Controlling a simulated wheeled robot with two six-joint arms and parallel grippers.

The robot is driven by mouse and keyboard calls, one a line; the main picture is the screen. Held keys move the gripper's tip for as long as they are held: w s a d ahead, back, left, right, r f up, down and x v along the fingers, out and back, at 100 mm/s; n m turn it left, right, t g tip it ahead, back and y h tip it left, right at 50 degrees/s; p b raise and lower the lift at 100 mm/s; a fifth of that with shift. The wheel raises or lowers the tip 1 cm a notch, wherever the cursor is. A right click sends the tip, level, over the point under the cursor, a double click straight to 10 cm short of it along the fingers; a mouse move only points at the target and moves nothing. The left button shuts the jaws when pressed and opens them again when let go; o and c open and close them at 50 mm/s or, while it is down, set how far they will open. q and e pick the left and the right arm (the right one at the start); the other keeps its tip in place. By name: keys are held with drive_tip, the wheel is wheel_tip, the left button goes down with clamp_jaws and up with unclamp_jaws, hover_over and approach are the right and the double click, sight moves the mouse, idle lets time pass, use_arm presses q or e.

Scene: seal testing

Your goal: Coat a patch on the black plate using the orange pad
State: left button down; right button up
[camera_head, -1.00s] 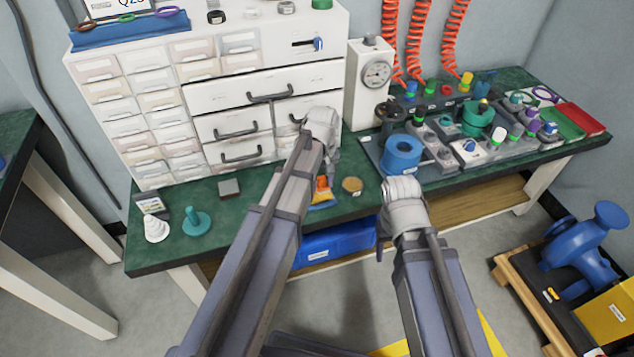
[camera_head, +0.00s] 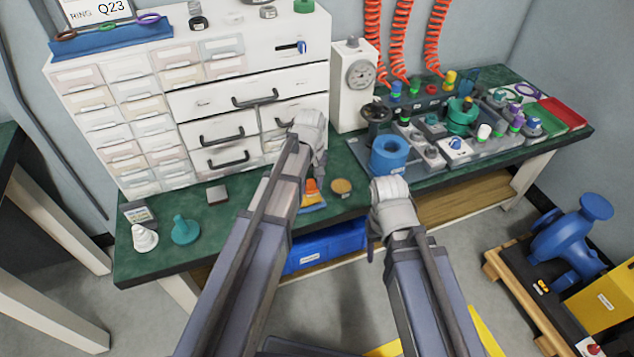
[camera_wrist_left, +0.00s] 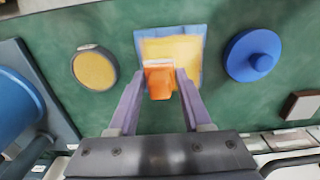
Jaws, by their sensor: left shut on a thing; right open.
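The orange pad (camera_wrist_left: 158,82) is between the fingertips of my left gripper (camera_wrist_left: 160,85), which is shut on it. It also shows in the head view (camera_head: 311,186), partly hidden by my left arm. The pad is over a yellow square with a blue border (camera_wrist_left: 185,50); I cannot tell if they touch. My right gripper (camera_head: 373,242) is open, in front of the bench edge.
A tan disc (camera_head: 342,187) and a blue knobbed disc (camera_wrist_left: 252,55) lie beside the yellow square.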

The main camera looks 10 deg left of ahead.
use_arm(q)
drive_tip(key=shift+s+a, duration=0.5)
drive_tip(key=shift+a, duration=0.25)
drive_tip(key=shift+s+a, duration=0.55)
drive_tip(key=shift+a, duration=0.25)
drive_tip(key=shift+s+a, duration=0.5)
drive_tip(key=shift+a, duration=0.3)
drive_tip(key=shift+r, duration=0.1)
wheel_tip(320, 180, up, 6)
drive_tip(key=p, duration=0.6)
wheel_tip(320, 180, up, 3)
drive_tip(key=p, duration=0.3)
